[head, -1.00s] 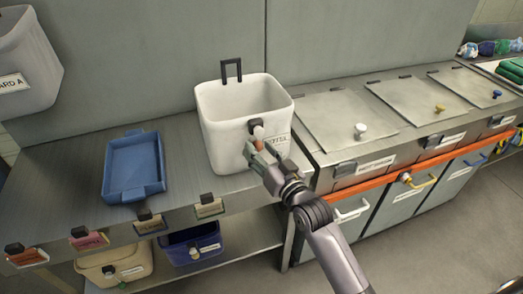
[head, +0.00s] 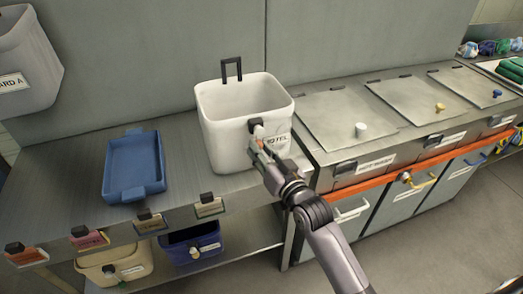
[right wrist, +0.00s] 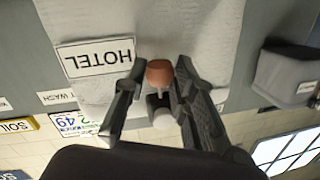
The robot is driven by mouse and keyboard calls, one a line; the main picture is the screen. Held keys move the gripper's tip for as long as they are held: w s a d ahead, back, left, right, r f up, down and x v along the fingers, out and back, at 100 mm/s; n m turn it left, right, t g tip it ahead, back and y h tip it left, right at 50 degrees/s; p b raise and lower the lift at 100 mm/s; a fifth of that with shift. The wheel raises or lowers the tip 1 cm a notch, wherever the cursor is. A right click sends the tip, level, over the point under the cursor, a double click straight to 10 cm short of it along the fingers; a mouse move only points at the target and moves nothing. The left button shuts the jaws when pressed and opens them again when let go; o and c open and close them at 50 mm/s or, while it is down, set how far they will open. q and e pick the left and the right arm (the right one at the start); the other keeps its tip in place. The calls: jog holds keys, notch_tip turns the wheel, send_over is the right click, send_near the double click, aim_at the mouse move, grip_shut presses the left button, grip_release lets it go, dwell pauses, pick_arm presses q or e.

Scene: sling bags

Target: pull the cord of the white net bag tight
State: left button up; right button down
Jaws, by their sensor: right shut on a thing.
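The white bag (head: 222,138) labelled HOTEL stands upright and open-topped on the steel counter. A black fitting (head: 255,124) sits on its front near the rim, with a white cord stop (head: 259,132) just below it. My right gripper (head: 258,149) is at the bag's front, below the cord stop. In the right wrist view, its fingers are shut on a brown bead (right wrist: 159,73), with the white cord stop (right wrist: 163,118) close by and the HOTEL label (right wrist: 96,57) beside it. The cord itself is too thin or hidden to make out. My left gripper is not in view.
A blue tray (head: 134,168) lies left of the bag on the counter. Beige (head: 100,276) and dark blue (head: 190,248) bags sit on the shelf below. Lidded metal bins with an orange rail (head: 375,177) adjoin at right. A wall stands close behind the bag.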

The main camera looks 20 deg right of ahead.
notch_tip(320, 180, down, 7)
jog(key=b, duration=0.3)
jog(key=shift+r, duration=0.1)
jog(key=c, duration=1.3)
grip_release()
jog(key=shift+s, duration=0.1)
jog(key=s, duration=0.4)
jog(key=s+d, duration=0.1)
jog(key=s, duration=0.2)
jog(key=s+d, duration=0.1)
jog(key=s, duration=0.3)
jog(key=shift+s+d, duration=0.15)
jog(key=shift+s, duration=0.15)
